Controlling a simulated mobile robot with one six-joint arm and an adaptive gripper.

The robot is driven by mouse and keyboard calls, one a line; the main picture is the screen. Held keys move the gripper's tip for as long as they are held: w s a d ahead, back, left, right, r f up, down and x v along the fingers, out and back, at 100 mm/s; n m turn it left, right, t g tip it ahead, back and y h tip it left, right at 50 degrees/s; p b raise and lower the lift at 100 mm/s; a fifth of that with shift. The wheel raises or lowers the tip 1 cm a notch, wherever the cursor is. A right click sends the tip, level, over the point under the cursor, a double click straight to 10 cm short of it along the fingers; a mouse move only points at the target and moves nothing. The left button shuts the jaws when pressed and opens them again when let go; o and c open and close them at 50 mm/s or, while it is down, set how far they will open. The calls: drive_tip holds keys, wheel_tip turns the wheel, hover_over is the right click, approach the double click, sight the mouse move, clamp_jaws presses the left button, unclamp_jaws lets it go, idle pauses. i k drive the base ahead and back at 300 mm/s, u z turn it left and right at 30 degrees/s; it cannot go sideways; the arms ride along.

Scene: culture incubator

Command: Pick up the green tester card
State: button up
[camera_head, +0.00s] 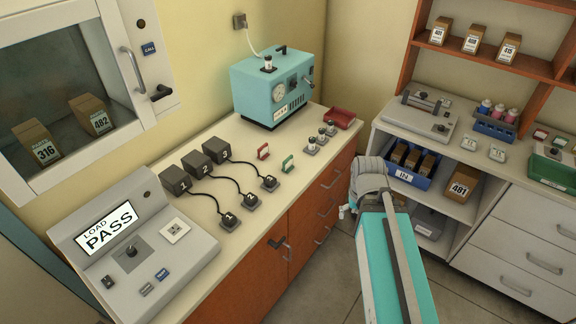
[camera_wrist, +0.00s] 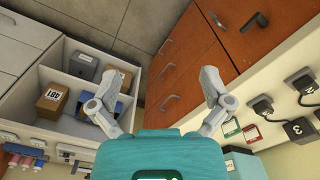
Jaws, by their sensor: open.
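The green tester card (camera_head: 287,163) stands on the cream counter (camera_head: 240,238), right of the numbered black boxes and beside a similar red card (camera_head: 263,152). In the head view my gripper (camera_head: 345,211) is mostly hidden by my arm. It is over the floor gap to the right of the counter, apart from the card.
Numbered black boxes (camera_head: 197,166) have cables to small blocks on the counter. A teal machine (camera_head: 272,88) and red tray (camera_head: 340,118) stand at the back. A grey PASS console (camera_head: 134,245) is at the front left. White shelving (camera_head: 455,215) with boxes stands at the right.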

sight(287, 167)
drive_tip(key=z, duration=0.25)
drive_tip(key=k, duration=0.65)
drive_tip(key=z, duration=0.55)
drive_tip(key=k, duration=0.7)
drive_tip(key=z, duration=0.2)
drive_tip(key=i, duration=0.7)
drive_tip(key=u, duration=0.4)
drive_tip(key=i, duration=1)
drive_tip(key=u, duration=0.25)
